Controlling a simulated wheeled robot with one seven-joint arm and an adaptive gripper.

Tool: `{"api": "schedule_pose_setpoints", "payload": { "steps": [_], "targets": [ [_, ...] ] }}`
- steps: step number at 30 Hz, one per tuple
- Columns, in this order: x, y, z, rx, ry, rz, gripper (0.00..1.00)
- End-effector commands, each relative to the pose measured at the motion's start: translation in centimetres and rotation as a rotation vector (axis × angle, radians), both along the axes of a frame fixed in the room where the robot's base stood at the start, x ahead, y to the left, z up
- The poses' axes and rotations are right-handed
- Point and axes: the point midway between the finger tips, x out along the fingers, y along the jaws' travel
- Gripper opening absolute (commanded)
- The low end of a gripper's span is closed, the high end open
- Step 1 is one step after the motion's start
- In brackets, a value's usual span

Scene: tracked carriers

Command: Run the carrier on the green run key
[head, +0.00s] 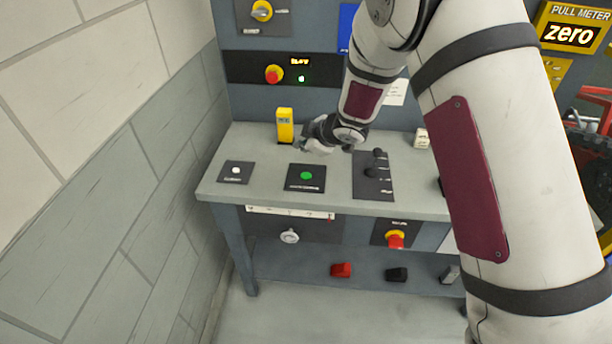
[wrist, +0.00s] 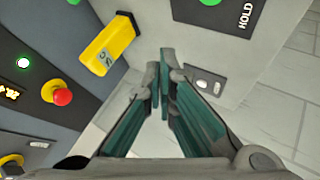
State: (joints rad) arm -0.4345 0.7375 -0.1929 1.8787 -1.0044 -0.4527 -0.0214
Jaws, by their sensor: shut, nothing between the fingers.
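The green key (head: 306,175) sits on a dark labelled plate on the grey bench top, near its front edge. In the wrist view part of the green key (wrist: 209,2) shows at the top edge, beside a label reading "HOLD". My gripper (head: 310,147) is above the bench, behind the green key and right of a yellow box, apart from the key. In the wrist view my gripper's fingers (wrist: 161,72) are together with nothing between them. I cannot make out a carrier in either view.
A yellow box (head: 284,125) stands at the back of the bench. A white button (head: 236,170) is left of the green key, and a black lever (head: 375,163) is right of it. A red knob (head: 273,74) is on the back panel. A wall (head: 130,180) closes the left side.

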Motion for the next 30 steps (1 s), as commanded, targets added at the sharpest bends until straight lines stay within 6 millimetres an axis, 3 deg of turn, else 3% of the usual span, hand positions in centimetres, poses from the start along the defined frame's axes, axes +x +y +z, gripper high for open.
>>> {"api": "schedule_pose_setpoints", "payload": {
  "steps": [15, 30],
  "targets": [
    [0.1, 0.0, -6.6, -0.002, 0.001, -0.001, 0.00],
    [0.0, 0.0, -7.8, -0.001, -0.001, -0.001, 0.00]
  ]
}}
